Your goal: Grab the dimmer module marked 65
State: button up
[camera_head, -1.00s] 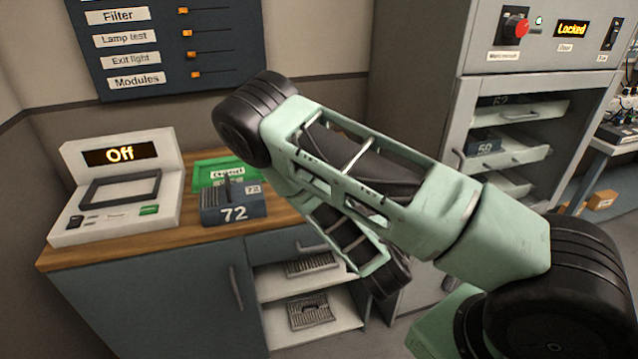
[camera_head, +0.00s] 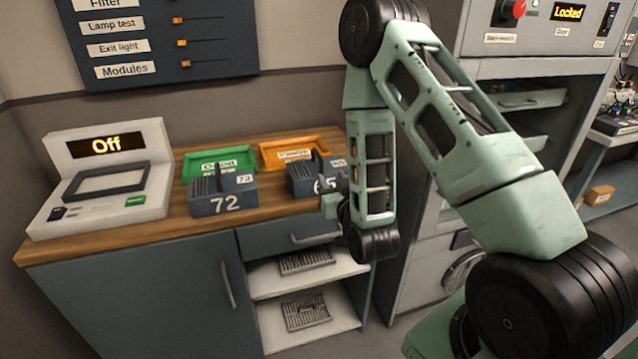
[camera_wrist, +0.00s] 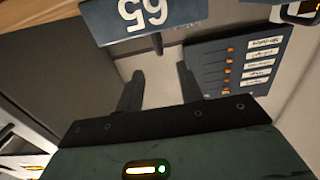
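The dimmer module marked 65 (camera_head: 306,181) is a blue-grey block with a dark upright handle. It stands on the wooden counter in front of an orange tray (camera_head: 296,149), its right side partly hidden by my arm. In the wrist view the module (camera_wrist: 160,22) appears upside down at the top, its handle pointing towards my fingers. My gripper (camera_wrist: 160,72) is open and empty, with a clear gap between its two dark fingers. In the head view my gripper (camera_head: 336,203) is just right of the module; whether it touches cannot be told.
Module 72 (camera_head: 224,196) stands left of module 65, in front of a green tray (camera_head: 218,160). A white console reading Off (camera_head: 107,175) is further left. A slider panel (camera_head: 165,45) hangs on the wall. A grey cabinet (camera_head: 478,45) reading Locked is at right.

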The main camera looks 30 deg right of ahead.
aim_at(321, 161)
jog(key=shift+b+x, duration=1.45)
jog(key=shift+b, duration=0.8)
jog(key=p+x, duration=0.2)
jog(key=x, duration=0.2)
jog(key=shift+r, duration=0.15)
jog(key=shift+p+x, duration=0.7)
jog(key=shift+x, duration=2.35)
jog(key=shift+d, duration=0.1)
jog(key=shift+c, duration=0.4)
jog(key=shift+s, duration=0.1)
grip_shut()
jog(key=shift+r, duration=0.1)
